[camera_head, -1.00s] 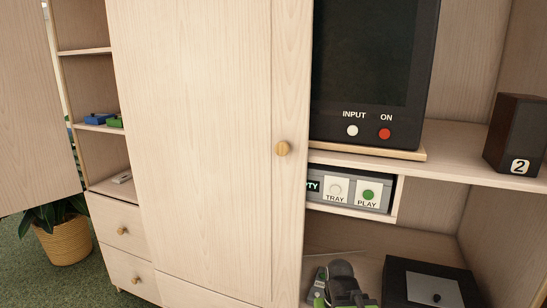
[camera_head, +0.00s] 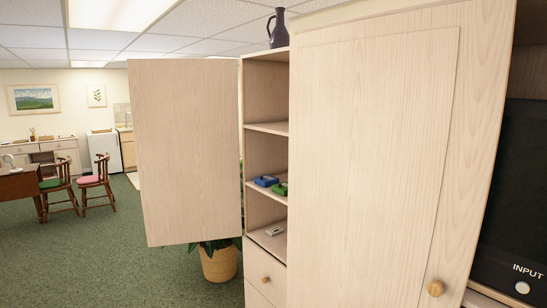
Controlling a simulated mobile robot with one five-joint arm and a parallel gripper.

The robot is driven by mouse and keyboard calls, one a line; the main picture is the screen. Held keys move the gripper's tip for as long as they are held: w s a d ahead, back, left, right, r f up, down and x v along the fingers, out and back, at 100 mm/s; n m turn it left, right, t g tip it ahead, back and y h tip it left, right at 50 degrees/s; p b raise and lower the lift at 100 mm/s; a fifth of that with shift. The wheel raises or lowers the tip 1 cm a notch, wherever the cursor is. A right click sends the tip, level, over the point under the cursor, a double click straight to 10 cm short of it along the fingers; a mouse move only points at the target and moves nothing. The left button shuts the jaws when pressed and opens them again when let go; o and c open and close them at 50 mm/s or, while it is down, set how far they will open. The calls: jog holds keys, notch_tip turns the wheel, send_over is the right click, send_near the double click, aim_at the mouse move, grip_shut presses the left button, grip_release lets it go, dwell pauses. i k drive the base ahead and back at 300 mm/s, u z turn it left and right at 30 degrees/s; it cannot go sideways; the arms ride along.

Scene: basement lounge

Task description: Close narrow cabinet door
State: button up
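The narrow cabinet door (camera_head: 188,150) is a pale wood panel standing wide open, swung out to the left of the narrow shelf section. The narrow cabinet (camera_head: 267,100) shows open shelves, with a blue and a green item on one shelf and a small white item on the one below. A wide wood door (camera_head: 375,150) with a round knob (camera_head: 435,288) covers the section to the right. My gripper is not in view now.
A potted plant (camera_head: 219,262) stands on the floor behind and below the open door. A drawer (camera_head: 264,280) sits under the shelves. A dark vase (camera_head: 278,28) stands on top. Green carpet (camera_head: 110,255) is clear at left; chairs (camera_head: 95,185) and a desk are farther back.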

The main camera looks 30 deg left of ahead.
aim_at(185, 112)
jog(key=u, duration=0.05)
jog(key=k, duration=0.1)
jog(key=u, duration=2.9)
jog(key=i, duration=6.95)
jog(key=z, duration=3.05)
